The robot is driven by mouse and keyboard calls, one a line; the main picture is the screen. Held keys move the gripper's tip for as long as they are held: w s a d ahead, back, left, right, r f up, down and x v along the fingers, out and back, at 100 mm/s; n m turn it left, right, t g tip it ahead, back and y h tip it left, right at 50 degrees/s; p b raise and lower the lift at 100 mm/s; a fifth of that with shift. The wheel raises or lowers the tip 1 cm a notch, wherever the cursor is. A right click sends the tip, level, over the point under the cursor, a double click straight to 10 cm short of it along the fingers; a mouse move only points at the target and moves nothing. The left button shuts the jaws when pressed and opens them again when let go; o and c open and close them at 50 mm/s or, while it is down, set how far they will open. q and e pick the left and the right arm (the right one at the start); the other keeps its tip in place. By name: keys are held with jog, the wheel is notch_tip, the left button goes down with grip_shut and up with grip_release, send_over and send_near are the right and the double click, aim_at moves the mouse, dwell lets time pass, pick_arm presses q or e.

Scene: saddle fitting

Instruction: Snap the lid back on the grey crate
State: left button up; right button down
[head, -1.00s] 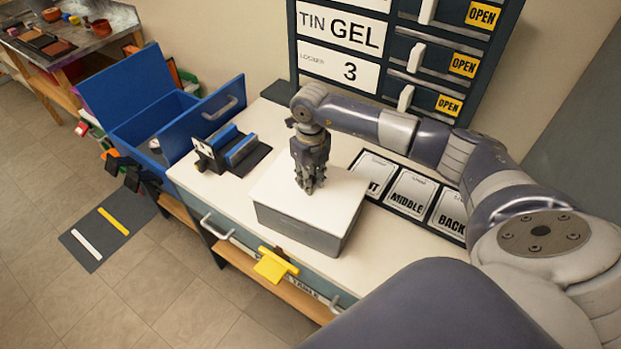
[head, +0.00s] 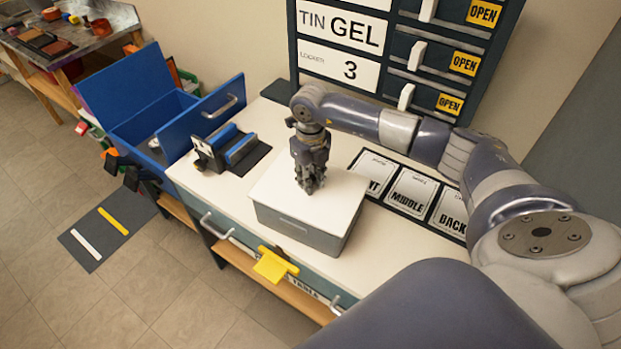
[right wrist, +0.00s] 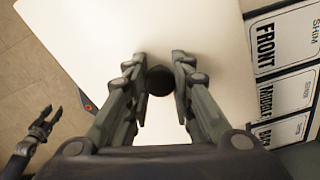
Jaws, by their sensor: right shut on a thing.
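The grey crate (head: 293,228) stands on the white worktop. A white lid (head: 270,192) lies flat over its top and also fills much of the right wrist view (right wrist: 105,45). I cannot tell whether the lid is snapped down. My right gripper (head: 310,190) points straight down at the lid's middle. In the right wrist view it (right wrist: 158,85) is shut on a dark round knob (right wrist: 159,78) on the lid.
A blue-padded rest (head: 236,150) stands left of the crate. Marked plates (head: 410,190) lie to its right. A dark cabinet (head: 340,70) stands behind. A yellow latch-like piece (head: 272,266) hangs at the worktop's front edge. An open blue box (head: 150,120) is at the left.

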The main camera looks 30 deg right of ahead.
dwell(0.4)
jog(key=c, duration=1.3)
grip_release()
jog(key=o, duration=0.5)
jog(key=shift+c, duration=0.2)
jog(key=shift+r+p, duration=2.1)
jog(key=shift+r, duration=1.4)
jog(key=shift+c, duration=0.5)
